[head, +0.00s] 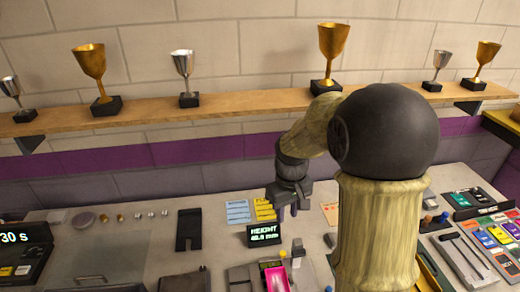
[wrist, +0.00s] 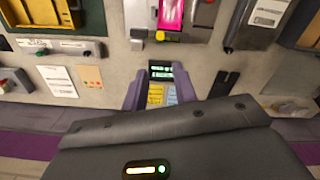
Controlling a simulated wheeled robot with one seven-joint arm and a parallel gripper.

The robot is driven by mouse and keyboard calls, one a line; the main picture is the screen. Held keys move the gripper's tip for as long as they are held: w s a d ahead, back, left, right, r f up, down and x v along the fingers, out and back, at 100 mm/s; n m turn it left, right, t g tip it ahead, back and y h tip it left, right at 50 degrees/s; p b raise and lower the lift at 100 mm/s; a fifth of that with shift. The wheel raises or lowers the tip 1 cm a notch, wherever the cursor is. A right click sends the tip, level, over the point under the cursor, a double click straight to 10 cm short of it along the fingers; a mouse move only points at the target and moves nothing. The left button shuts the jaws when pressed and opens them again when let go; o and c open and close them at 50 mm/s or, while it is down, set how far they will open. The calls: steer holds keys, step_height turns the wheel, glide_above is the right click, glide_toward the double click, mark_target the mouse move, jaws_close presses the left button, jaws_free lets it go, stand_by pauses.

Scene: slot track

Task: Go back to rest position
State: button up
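My gripper (head: 287,211) hangs above the back part of the grey worktop (head: 130,235) in the head view, to the left of my raised arm. In the wrist view two purple fingers (wrist: 153,92) stand apart with a gap between them, and nothing is held. Through the gap I see the small height display (wrist: 160,71) and the blue and yellow cards below it. The display (head: 264,234) reads about 48 mm in the head view, just below my gripper. My arm hides part of the worktop on the right.
A wooden shelf (head: 230,101) with several gold and silver cups runs along the wall behind my arm. A black timer box (head: 22,250) stands at the left. A pink-screened device (head: 274,276) sits at the front middle. Coloured button panels (head: 495,236) are at the right.

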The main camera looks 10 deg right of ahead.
steer(key=shift+s, duration=0.1)
steer(key=s+f+m+t, duration=0.2)
steer(key=s+m, duration=0.1)
steer(key=s, duration=0.8)
steer(key=shift+a+f+m+t+b, duration=0.3)
steer(key=shift+f, duration=0.05)
